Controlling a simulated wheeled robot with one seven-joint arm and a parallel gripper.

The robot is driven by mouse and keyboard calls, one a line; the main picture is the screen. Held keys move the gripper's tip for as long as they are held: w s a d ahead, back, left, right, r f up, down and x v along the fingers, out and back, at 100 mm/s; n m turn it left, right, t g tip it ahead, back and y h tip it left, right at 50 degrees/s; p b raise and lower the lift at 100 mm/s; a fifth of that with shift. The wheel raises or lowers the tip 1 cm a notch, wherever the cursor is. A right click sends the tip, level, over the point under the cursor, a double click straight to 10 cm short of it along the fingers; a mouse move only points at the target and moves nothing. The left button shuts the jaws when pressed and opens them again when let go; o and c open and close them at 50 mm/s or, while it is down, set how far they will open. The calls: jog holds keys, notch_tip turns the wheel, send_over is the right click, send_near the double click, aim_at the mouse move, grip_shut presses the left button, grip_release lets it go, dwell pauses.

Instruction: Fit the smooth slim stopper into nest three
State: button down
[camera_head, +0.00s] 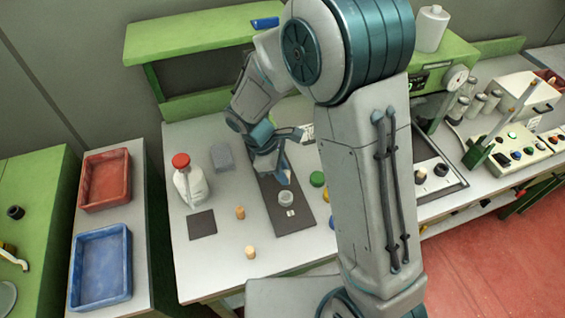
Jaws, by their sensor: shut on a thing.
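My gripper (284,179) points down over the dark strip (264,186) on the table, just behind a pale round nest (286,198). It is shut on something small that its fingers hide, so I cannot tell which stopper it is. A small white label (291,213) lies in front of this nest; its number is too small to read. A tan cork stopper (240,212) stands on the table left of the strip, and another tan stopper (250,252) stands nearer the front. The rest of the strip's far part is partly hidden by my arm.
A white bottle with a red cap (181,161), a grey block (222,156) and a dark square mat (202,224) are left of the strip. A green cap (317,179) is close on its right. Red (104,178) and blue (101,266) trays stand far left.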

jog(key=shift+f+b, duration=2.25)
jog(key=shift+f, duration=0.9)
jog(key=shift+f+b, duration=0.9)
jog(key=shift+f, duration=0.2)
